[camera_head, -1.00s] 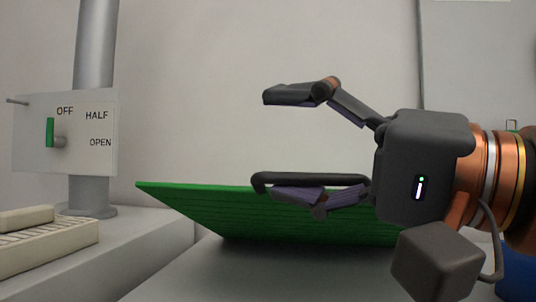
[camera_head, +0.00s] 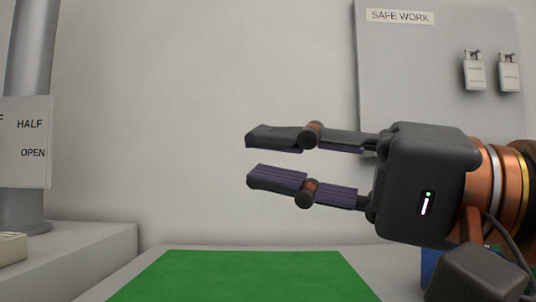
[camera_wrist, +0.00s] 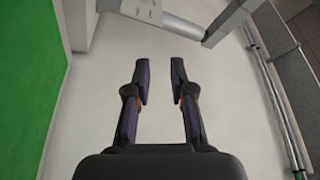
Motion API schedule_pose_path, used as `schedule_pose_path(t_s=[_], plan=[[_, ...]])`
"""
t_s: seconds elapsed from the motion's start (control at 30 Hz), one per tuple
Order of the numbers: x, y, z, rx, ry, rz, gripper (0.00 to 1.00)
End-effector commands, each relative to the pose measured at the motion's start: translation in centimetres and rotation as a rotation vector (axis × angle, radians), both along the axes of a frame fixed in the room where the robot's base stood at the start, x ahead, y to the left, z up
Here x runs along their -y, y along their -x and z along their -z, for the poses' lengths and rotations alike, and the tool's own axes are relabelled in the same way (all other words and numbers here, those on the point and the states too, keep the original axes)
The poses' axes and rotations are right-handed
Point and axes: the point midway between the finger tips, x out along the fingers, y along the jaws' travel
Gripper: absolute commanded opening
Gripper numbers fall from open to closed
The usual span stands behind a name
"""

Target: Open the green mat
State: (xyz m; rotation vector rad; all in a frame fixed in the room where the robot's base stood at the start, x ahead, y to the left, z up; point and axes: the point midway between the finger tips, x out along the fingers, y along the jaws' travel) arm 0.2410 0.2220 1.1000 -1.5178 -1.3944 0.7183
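The green mat (camera_head: 245,278) lies flat on the grey bench top in the head view. Its near part is cut off by the bottom edge of the picture. In the wrist view the mat (camera_wrist: 28,70) fills the left side. My gripper (camera_head: 247,157) is above the mat in the head view, pointing left, clear of it. Its two fingers are apart with nothing between them. In the wrist view my gripper (camera_wrist: 158,75) also shows an empty gap between the fingertips.
A panel marked HALF and OPEN (camera_head: 28,140) stands at the left by a grey post (camera_head: 30,60). A board labelled SAFE WORK (camera_head: 420,60) with hanging padlocks (camera_head: 474,72) is at the back right. Part of a blue object (camera_head: 432,265) shows behind my wrist.

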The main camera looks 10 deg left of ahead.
Motion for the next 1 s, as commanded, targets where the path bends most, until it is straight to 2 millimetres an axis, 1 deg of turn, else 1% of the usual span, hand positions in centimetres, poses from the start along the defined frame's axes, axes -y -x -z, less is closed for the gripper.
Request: schedule_pose_path(t_s=[0.57, 1.0], plan=[[3.1, 0.5, 0.7, 0.002, -0.002, 0.005, 0.23], [3.6, 0.7, 0.6, 0.005, -0.002, 0.008, 0.23]])
